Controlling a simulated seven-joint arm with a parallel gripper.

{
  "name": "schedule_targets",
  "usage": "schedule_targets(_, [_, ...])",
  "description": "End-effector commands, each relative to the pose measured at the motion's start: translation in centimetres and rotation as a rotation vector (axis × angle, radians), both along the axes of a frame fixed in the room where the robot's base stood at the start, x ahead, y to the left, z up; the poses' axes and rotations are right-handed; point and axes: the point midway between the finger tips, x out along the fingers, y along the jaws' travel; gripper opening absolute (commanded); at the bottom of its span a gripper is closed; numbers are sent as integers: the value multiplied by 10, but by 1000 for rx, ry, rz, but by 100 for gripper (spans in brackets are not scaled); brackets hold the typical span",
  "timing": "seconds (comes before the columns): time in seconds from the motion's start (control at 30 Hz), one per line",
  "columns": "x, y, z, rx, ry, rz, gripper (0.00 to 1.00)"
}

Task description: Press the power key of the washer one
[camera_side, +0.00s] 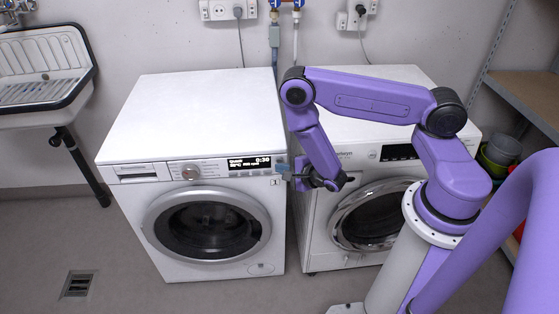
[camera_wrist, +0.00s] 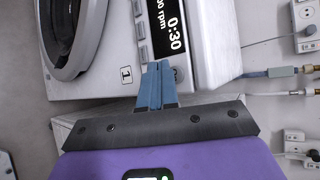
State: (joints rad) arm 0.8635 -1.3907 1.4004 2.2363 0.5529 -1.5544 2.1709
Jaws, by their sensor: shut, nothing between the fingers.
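The washer with a "1" label (camera_side: 190,110) is the left of two white front-loaders. In the wrist view its label (camera_wrist: 126,75) and lit display (camera_wrist: 170,25) show "1" and "0:30". My gripper (camera_side: 281,168) is shut and empty, its blue fingertips at the right end of the control panel. In the wrist view the fingertips (camera_wrist: 158,66) lie over the panel end, close beside a round grey key (camera_wrist: 179,74), apparently the power key. The fingers hide part of the panel there. I cannot tell whether they touch it.
A second white front-loader (camera_side: 340,215) stands to the right, partly behind my arm, with a narrow gap between the machines. A sink (camera_side: 45,75) is at the left. Hoses and cables (camera_side: 275,45) run down the back wall. A shelf (camera_side: 520,95) is at the right.

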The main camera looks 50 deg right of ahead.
Motion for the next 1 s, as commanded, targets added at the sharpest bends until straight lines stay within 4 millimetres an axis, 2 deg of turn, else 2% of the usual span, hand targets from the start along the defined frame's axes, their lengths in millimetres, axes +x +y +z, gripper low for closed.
schedule_targets(0.27, [-2, 2, 0, 0, 1, 3, 0])
schedule_targets(1.0, [-42, 42, 0, -1, 1, 3, 0])
